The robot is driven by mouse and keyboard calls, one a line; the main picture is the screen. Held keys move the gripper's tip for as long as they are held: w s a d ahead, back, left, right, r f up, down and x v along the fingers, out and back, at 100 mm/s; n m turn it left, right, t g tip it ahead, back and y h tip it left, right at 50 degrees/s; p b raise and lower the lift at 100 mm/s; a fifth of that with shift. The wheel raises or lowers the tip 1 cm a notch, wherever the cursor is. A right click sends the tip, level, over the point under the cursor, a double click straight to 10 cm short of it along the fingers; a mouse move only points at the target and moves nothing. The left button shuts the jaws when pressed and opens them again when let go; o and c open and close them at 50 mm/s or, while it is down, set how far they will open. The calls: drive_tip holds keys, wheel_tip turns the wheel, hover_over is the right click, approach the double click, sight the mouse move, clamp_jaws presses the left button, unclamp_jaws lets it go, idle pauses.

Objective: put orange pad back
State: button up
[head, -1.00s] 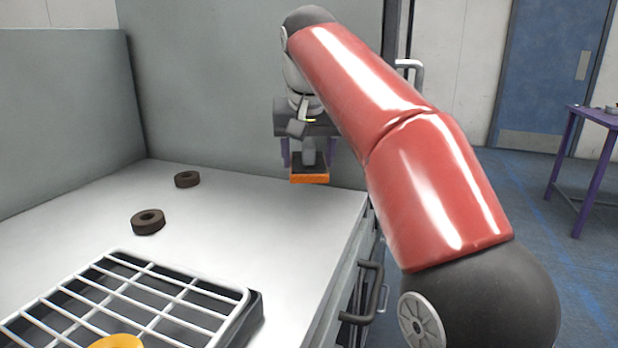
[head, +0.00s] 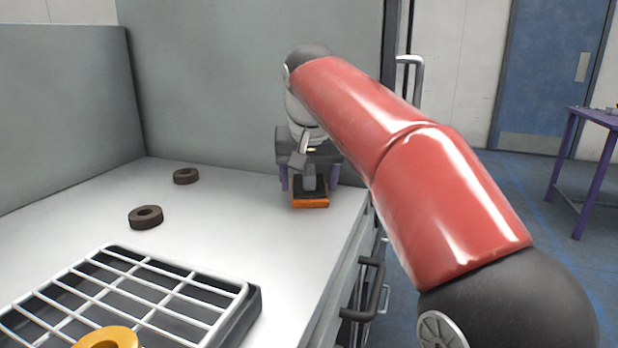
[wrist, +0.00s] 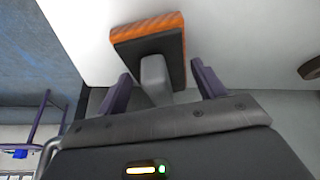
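The orange pad (head: 310,203) is a flat block with a dark top and a grey handle. It appears to rest on the white counter near its back right corner, close to the right edge. My gripper (head: 310,184) is right above it. In the wrist view the pad (wrist: 150,28) lies beyond my gripper (wrist: 163,86), with the grey handle between the two purple fingers. Gaps show on both sides of the handle, so the fingers look open and clear of it. The handle's near end is partly hidden by the gripper body.
Two dark rings (head: 146,217) (head: 186,176) lie on the counter (head: 235,215) to the left. A white wire rack (head: 190,300) with a yellow ring (head: 106,338) is at the front left. Grey panels stand behind and left. The counter between rings and pad is clear.

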drive_tip(key=shift+o, duration=0.9)
drive_tip(key=shift+r, duration=0.2)
drive_tip(key=p+v, duration=0.1)
drive_tip(key=v, duration=1.1)
